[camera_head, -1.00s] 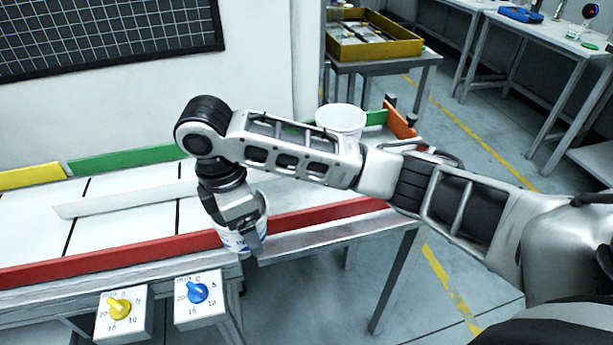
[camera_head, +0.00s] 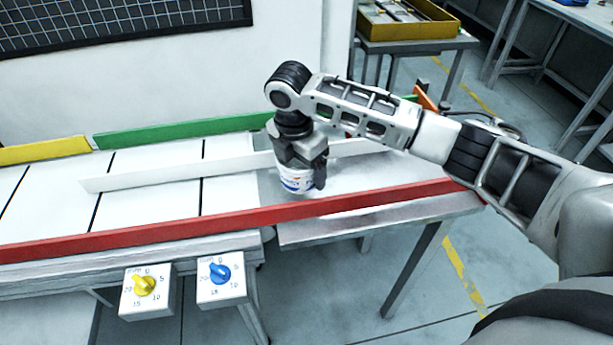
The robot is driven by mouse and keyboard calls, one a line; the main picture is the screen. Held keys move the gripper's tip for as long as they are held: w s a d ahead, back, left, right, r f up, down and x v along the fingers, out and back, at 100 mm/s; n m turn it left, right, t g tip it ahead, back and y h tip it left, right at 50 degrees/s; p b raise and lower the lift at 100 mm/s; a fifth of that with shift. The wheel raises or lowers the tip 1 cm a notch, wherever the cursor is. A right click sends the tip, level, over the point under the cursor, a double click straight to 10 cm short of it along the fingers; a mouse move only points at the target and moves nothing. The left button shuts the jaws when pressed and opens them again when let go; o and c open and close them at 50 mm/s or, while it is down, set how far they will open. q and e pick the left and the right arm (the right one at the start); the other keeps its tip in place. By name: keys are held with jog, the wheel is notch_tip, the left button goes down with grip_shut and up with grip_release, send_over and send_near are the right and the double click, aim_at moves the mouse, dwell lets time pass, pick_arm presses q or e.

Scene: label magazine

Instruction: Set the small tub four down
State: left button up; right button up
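A small white tub (camera_head: 296,181) with blue and orange print is in my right gripper (camera_head: 306,172). The gripper points down, with its fingers around the tub's upper part, and looks shut on it. The tub is behind the red rail (camera_head: 220,219), over the grey right-hand part of the table (camera_head: 243,188). I cannot tell whether its base touches the surface. The gripper hides the tub's top. My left gripper is not in view.
A white divider strip (camera_head: 130,180) runs along the white marked lanes. Green (camera_head: 180,132) and yellow (camera_head: 45,151) rails line the back. A yellow dial (camera_head: 145,286) and a blue dial (camera_head: 220,273) hang at the front. The white lanes at left are clear.

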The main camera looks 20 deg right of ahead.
jog(key=shift+w+d+f, duration=0.15)
jog(key=shift+d+f, duration=0.3)
jog(key=shift+f, duration=0.15)
jog(key=f, duration=0.3)
jog(key=shift+d+f, duration=0.2)
jog(key=shift+f, duration=0.05)
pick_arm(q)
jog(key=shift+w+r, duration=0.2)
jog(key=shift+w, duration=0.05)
pick_arm(e)
jog(key=shift+f, duration=0.15)
jog(key=o, duration=0.9)
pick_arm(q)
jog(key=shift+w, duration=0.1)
pick_arm(e)
jog(key=shift+w, duration=0.1)
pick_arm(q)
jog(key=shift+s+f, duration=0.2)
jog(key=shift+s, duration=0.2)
pick_arm(e)
jog(key=r, duration=0.4)
jog(key=a+r, duration=0.1)
jog(key=r, duration=0.7)
jog(key=shift+s+a+r, duration=0.15)
jog(key=shift+s+a, duration=0.1)
jog(key=shift+s, duration=0.05)
